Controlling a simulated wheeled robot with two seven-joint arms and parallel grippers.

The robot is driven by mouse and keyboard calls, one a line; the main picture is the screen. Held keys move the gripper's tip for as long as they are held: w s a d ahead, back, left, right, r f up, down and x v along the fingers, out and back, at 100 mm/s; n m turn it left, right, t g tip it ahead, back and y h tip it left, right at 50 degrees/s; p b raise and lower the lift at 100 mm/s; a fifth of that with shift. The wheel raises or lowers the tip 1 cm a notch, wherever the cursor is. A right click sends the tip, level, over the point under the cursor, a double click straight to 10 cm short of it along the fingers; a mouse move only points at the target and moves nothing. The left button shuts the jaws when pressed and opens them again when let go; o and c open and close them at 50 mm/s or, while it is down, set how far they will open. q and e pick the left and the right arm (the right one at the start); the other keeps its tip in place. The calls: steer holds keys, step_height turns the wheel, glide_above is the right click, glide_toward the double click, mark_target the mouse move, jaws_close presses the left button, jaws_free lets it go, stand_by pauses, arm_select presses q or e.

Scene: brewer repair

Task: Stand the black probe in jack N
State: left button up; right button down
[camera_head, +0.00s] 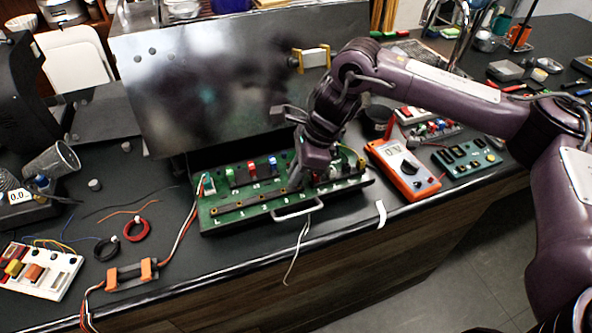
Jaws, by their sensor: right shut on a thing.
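The green circuit board (262,181) lies in an open tray on the bench. A dark strip with several small marks (243,211) runs along its front edge; the letters are too small for me to tell which jack is N. My right gripper (296,186) points down over the right half of the board, just behind that strip. It is shut on a thin dark thing, likely the black probe, mostly hidden by the fingers. I cannot tell whether its tip touches a jack. My left gripper is out of view.
A metal lid (215,90) stands upright behind the board. An orange multimeter (402,168) lies to the right.

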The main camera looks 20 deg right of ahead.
steer(key=shift+f+b, duration=0.3)
steer(key=shift+b, duration=0.25)
stand_by(0.9)
steer(key=c, duration=1.3)
jaws_free()
steer(key=shift+c, duration=0.2)
steer(key=shift+r, duration=0.15)
steer(key=shift+d+r, duration=0.15)
steer(key=shift+r, duration=0.2)
steer(key=b+v, duration=0.1)
steer(key=v, duration=0.5)
steer(key=shift+r, duration=0.4)
